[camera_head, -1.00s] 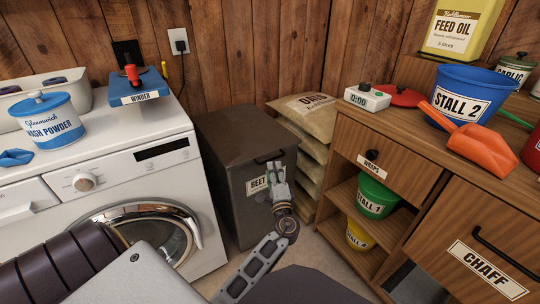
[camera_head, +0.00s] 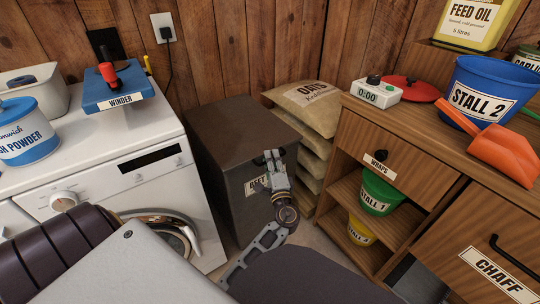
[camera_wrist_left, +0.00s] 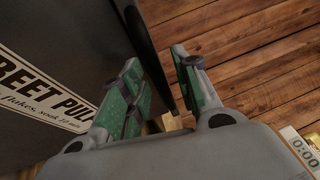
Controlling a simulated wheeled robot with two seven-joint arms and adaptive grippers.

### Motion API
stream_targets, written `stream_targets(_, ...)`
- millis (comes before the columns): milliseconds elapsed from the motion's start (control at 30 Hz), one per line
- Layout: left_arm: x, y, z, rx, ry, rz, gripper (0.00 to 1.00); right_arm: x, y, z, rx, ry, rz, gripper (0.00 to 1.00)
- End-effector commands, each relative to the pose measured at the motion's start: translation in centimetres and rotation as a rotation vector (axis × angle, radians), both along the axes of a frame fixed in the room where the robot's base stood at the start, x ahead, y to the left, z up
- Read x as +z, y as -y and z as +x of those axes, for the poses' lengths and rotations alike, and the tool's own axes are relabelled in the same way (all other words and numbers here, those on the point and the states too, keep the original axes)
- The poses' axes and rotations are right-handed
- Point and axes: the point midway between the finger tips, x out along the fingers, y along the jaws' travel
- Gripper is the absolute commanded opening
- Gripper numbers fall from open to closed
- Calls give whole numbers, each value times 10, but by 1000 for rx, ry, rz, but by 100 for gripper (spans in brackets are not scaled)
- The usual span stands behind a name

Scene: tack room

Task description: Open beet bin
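The beet bin (camera_head: 222,133) is a dark brown-grey box between the washing machine and the shelf unit, and its lid is down. Its white label (camera_head: 257,184) is partly hidden by my gripper; in the wrist view the label (camera_wrist_left: 40,88) reads "BEET PUL…". My left gripper (camera_head: 273,157) is at the upper front of the bin, over the spot of its black handle. In the wrist view its green-padded fingers (camera_wrist_left: 162,88) are apart, with a dark bar or edge between them; I cannot tell whether they touch it. My right gripper is not in view.
The white washing machine (camera_head: 150,190) stands close on the left, with a blue winder (camera_head: 112,92) on top. Feed sacks (camera_head: 305,107) are stacked right of the bin. The wooden shelf unit (camera_head: 410,150) with buckets stands further right.

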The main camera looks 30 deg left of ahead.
Motion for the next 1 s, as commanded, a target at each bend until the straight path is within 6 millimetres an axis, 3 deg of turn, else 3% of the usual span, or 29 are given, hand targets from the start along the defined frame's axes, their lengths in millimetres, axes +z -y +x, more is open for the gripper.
stream_targets(433, 1, 2, -1, 0, 0, 0, 31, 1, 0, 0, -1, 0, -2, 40)
stream_targets(700, 1, 2, -1, 0, 1, 1, 0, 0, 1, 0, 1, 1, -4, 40)
stream_targets(1000, 2, 2, -1, 0, 1, 4, 0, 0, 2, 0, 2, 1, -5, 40)
